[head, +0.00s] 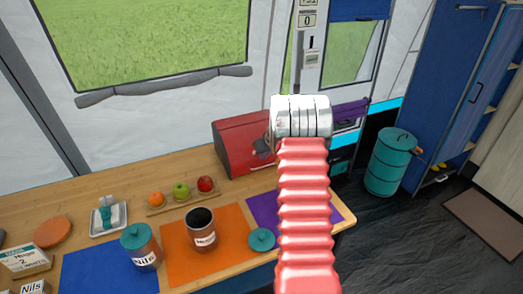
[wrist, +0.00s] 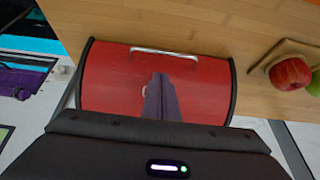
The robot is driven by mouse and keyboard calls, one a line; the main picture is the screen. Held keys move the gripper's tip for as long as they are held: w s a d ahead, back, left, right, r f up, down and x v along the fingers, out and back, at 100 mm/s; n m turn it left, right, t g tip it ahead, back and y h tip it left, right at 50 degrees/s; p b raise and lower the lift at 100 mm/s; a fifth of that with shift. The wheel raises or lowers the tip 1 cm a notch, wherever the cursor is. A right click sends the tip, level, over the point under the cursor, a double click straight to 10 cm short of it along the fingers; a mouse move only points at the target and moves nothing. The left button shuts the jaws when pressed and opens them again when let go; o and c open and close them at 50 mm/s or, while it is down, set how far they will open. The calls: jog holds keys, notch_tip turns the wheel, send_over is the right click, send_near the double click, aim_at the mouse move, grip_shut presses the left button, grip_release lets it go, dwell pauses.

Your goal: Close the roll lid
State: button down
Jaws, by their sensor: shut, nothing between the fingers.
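The red roll-lid box (head: 240,145) stands at the back right of the wooden table; my arm covers its right part in the head view. In the wrist view, the red lid (wrist: 110,80) spans between dark curved end panels, with no open gap showing. Its silver bar handle (wrist: 165,51) lies along the edge by the bare wood. My gripper (wrist: 160,78) is shut and empty, its dark fingers over the middle of the red lid, a little short of the handle. I cannot tell whether they touch the lid. The gripper is hidden in the head view.
A board with an orange, a green apple and a red apple (head: 205,184) lies left of the box. A teal barrel (head: 391,162) stands on the floor at right. Bare wood lies before the handle.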

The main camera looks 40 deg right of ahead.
jog(key=shift+s+a+f, duration=0.1)
jog(key=shift+s+f, duration=0.2)
jog(key=shift+f, duration=0.05)
jog(key=shift+f, duration=0.1)
jog(key=shift+s+a+f, duration=0.15)
jog(key=shift+f, duration=0.3)
jog(key=shift+s+a+f, duration=0.1)
jog(key=shift+s+f, duration=0.05)
jog(key=shift+f, duration=0.25)
jog(key=shift+s+d+f, duration=0.1)
jog(key=shift+s+f, duration=0.2)
jog(key=shift+f, duration=0.05)
notch_tip(320, 180, up, 12)
jog(key=s, duration=0.3)
jog(key=shift+a, duration=0.45)
jog(key=shift+f, duration=0.15)
